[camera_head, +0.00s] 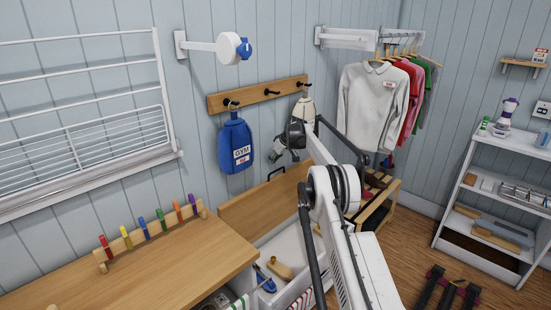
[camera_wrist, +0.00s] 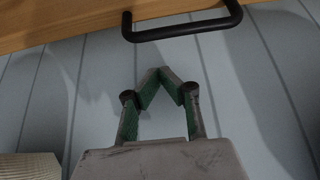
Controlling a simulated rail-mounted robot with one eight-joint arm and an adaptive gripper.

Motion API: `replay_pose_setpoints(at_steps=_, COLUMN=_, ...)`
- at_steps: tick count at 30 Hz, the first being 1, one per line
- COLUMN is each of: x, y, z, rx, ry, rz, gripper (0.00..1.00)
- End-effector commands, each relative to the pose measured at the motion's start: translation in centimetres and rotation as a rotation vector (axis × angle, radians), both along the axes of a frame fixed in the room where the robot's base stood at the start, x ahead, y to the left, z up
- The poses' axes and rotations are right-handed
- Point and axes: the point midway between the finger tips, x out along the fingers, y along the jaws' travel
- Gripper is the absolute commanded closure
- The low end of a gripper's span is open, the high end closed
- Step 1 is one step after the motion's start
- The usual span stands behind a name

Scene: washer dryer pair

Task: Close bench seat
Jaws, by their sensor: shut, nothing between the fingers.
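The bench seat (camera_head: 240,207) is a wooden lid standing raised and tilted against the wall, over an open white box (camera_head: 300,258). A black handle (camera_head: 277,173) sits at its upper edge. In the wrist view, the seat's wooden edge (camera_wrist: 70,22) and the handle (camera_wrist: 182,32) cross the top. My gripper (camera_wrist: 168,75) is shut and empty; its fingertips meet just below the handle in that picture, with a gap between. In the head view, my gripper (camera_head: 276,152) is small and dark, near the wall above the handle. My arm hides part of the bench.
A brush (camera_head: 281,269) lies inside the open box. A wooden counter with coloured pegs (camera_head: 150,232) stands at left. A white shelf unit (camera_head: 495,210) stands at right.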

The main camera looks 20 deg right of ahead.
Motion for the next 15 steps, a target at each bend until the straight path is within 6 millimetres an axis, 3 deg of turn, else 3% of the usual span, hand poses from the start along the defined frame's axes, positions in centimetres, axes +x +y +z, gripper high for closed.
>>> replay_pose_setpoints(at_steps=15, x=-3.2, y=-1.2, z=-0.6, rx=0.000, ry=0.000, rz=-0.001, gripper=1.00)
